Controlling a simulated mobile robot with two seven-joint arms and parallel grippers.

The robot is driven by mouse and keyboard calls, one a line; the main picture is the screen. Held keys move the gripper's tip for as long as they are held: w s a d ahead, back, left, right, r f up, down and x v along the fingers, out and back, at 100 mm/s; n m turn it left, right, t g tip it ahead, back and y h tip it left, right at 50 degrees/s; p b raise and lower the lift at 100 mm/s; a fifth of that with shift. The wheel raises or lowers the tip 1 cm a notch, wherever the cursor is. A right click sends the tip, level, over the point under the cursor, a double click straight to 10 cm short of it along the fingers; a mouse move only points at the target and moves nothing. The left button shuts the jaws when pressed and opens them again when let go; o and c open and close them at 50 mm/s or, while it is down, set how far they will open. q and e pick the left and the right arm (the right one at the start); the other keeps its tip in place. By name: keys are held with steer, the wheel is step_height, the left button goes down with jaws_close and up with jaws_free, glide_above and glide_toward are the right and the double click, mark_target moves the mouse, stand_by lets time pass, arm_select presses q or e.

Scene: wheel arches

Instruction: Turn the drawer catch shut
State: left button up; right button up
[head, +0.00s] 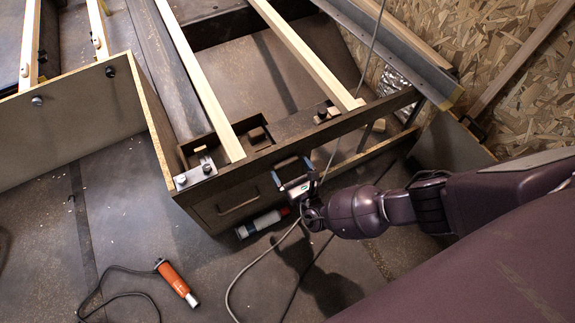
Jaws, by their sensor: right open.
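A wooden drawer front (215,217) with a dark pull handle (238,204) is set in the end of the dark timber frame, low at the middle of the head view. My right gripper (291,172) is open, at the frame rail just right of the drawer. Its fingers point up and away toward the rail. The drawer catch cannot be picked out clearly; the gripper covers part of the rail there, and I cannot tell if it touches anything. My left gripper is out of view.
A metal plate (195,176) with bolts sits on the frame corner. An orange tool (176,282) with a black cord lies at lower left. A grey cable hangs past my right gripper.

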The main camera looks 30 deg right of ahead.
steer(key=shift+w, duration=0.85)
steer(key=c, duration=0.6)
